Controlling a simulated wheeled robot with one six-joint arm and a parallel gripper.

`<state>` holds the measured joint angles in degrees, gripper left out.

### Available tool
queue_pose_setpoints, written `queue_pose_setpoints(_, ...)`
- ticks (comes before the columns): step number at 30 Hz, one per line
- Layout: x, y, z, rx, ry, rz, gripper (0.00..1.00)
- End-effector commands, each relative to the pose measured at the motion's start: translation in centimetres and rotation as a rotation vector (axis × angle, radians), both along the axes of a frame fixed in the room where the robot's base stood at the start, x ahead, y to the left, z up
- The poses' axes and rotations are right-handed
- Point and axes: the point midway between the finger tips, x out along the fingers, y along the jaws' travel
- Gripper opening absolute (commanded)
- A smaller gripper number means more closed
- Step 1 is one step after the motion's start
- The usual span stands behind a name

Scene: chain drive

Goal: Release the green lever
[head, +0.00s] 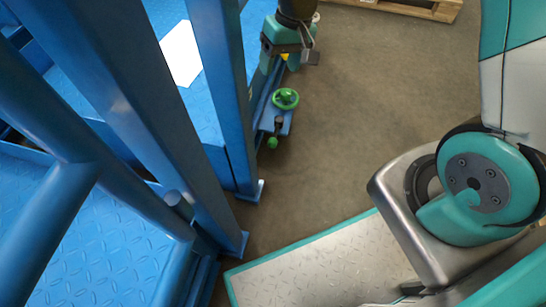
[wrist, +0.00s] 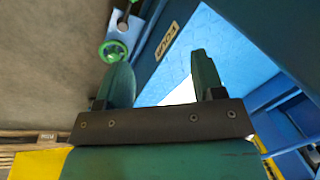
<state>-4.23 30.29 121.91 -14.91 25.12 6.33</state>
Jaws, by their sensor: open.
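The green lever shows in the head view as a green knob (head: 272,142) on a short dark arm, at the lower end of a small blue plate (head: 287,122). A green handwheel (head: 285,98) sits just above it on the same blue frame. My gripper (head: 287,60) is higher in the picture, past the handwheel and apart from the lever. In the wrist view my gripper (wrist: 163,80) is open, with nothing between its two fingers. The handwheel (wrist: 113,50) shows there beyond the left finger. The lever is not clear in that view.
Blue posts (head: 217,90) and rails fill the left of the head view, close beside the lever. A blue tread-plate platform (head: 115,235) lies behind them. Open grey floor (head: 350,120) lies to the right. A wooden pallet (head: 420,8) is at the top.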

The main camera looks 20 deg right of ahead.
Motion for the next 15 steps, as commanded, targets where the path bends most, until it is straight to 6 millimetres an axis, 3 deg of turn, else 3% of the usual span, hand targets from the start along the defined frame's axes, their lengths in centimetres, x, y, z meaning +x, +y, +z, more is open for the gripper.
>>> queue_pose_setpoints(1,0.6,-0.6,-5.5,-0.007,0.011,-0.022,0.62)
queue_pose_setpoints(3,1.4,-1.3,-9.2,-0.018,0.019,-0.050,0.62)
queue_pose_setpoints(6,2.1,-2.0,-13.2,-0.029,0.027,-0.080,0.62)
queue_pose_setpoints(9,2.6,-2.6,-15.6,-0.037,0.030,-0.101,0.62)
queue_pose_setpoints(15,2.9,-2.8,-17.6,-0.044,0.033,-0.113,0.62)
